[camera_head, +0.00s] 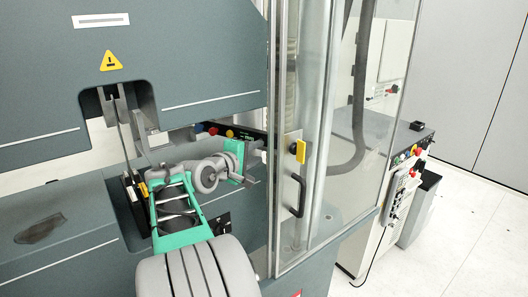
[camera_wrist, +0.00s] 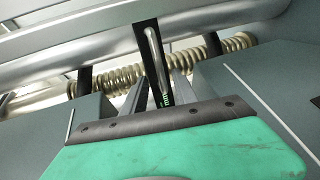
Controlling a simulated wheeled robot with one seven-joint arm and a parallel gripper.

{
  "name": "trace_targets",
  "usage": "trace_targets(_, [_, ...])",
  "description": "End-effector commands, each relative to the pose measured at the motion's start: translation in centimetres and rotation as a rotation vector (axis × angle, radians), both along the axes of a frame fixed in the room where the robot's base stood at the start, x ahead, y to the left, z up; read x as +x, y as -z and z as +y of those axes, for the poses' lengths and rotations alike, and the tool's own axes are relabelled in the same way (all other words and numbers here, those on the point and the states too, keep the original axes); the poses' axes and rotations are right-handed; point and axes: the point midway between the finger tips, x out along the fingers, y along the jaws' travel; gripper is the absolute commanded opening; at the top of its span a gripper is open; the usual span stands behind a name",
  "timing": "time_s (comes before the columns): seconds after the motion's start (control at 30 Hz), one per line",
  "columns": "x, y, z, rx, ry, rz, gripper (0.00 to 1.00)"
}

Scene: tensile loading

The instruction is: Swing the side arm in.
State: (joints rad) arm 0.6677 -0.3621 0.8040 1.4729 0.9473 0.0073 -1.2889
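In the head view my gripper (camera_head: 252,164) is at the end of my grey and green arm, in front of the machine's recess, pointing right. Its fingers are small and partly hidden, so their opening is unclear. Green housing with a dark strip fills the bottom of the wrist view. No side arm stands out with certainty. Grey bars (camera_head: 147,103) stand in the machine's slot, left of my gripper. A yellow block (camera_head: 300,151) sits on the door frame to its right. I cannot tell whether my gripper touches anything.
A glass door (camera_head: 325,150) with a black handle (camera_head: 298,196) stands to the right. Red and yellow knobs (camera_head: 229,133) sit behind my wrist. The wrist view shows a coiled hose (camera_wrist: 237,41). A control cabinet (camera_head: 400,180) stands further right; the floor (camera_head: 450,235) beyond is clear.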

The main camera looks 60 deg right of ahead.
Motion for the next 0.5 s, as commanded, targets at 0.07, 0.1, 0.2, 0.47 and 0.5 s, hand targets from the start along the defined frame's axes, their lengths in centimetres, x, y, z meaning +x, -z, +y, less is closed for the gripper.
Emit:
trace_targets(0.07, [-0.3, 0.0, -1.7, 0.002, 0.004, 0.002, 0.34])
trace_targets(0.1, [-0.3, 0.2, -2.4, 0.003, 0.003, 0.001, 0.34])
trace_targets(0.2, [-0.3, 0.6, -4.1, 0.003, 0.001, -0.001, 0.34])
trace_targets(0.47, [-0.3, 1.1, -5.4, 0.003, -0.003, -0.004, 0.34])
trace_targets(0.5, [-0.2, 1.1, -5.4, 0.003, -0.003, -0.004, 0.34])
